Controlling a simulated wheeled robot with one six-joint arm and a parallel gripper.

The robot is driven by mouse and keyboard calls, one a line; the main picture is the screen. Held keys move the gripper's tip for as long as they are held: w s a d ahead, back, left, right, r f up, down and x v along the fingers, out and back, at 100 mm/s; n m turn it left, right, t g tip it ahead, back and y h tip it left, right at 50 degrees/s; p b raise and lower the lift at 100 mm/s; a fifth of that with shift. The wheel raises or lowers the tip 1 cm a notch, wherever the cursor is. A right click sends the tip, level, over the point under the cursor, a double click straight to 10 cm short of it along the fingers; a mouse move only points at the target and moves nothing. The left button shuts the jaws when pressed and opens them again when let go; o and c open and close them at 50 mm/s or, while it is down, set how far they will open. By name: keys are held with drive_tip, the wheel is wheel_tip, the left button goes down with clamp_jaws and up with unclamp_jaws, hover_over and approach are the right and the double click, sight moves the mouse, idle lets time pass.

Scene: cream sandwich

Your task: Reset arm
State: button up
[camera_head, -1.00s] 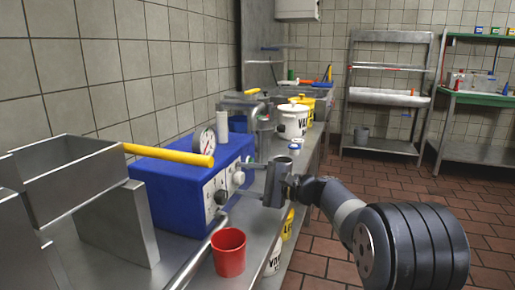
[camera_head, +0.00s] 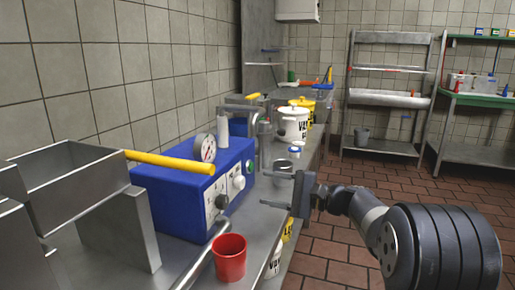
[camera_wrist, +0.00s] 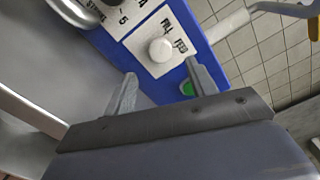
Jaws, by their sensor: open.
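My gripper (camera_head: 278,189) is open, with its two fingers apart and nothing visible between them. It is above the metal counter's right side, to the right of the blue machine (camera_head: 176,192), and points left toward the machine's control panel. In the wrist view, my gripper's fingers (camera_wrist: 160,88) point toward the panel of the blue machine (camera_wrist: 205,62), with a white knob (camera_wrist: 161,50) between and beyond them. A green button (camera_wrist: 187,88) shows close to the right finger, partly hidden by it.
A red cup (camera_head: 229,258) stands at the counter's front. Open tiled floor (camera_head: 400,185) lies to the right, before metal shelves (camera_head: 385,95).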

sight(243, 184)
drive_tip(key=b+x, duration=0.1)
drive_tip(key=x, duration=0.6)
drive_tip(key=shift+f+b, duration=0.15)
drive_tip(key=shift+b, duration=0.2)
drive_tip(key=shift+r+m+p, duration=0.35)
drive_tip(key=shift+m+p, duration=0.05)
drive_tip(key=shift+p, duration=0.5)
drive_tip(key=m+p, duration=0.3)
drive_tip(key=shift+d+m, duration=0.1)
drive_tip(key=shift+m, duration=0.2)
drive_tip(key=m+p, duration=0.4)
drive_tip(key=shift+m+p, duration=0.3)
drive_tip(key=shift+p, duration=0.05)
drive_tip(key=m+p, duration=0.4)
drive_tip(key=m, duration=0.1)
drive_tip(key=v, duration=0.7)
drive_tip(key=shift+d+f+p, duration=0.15)
drive_tip(key=shift+f+p, duration=0.05)
drive_tip(key=shift+p, duration=0.15)
drive_tip(key=shift+v, duration=0.85)
drive_tip(key=shift+s, duration=0.1)
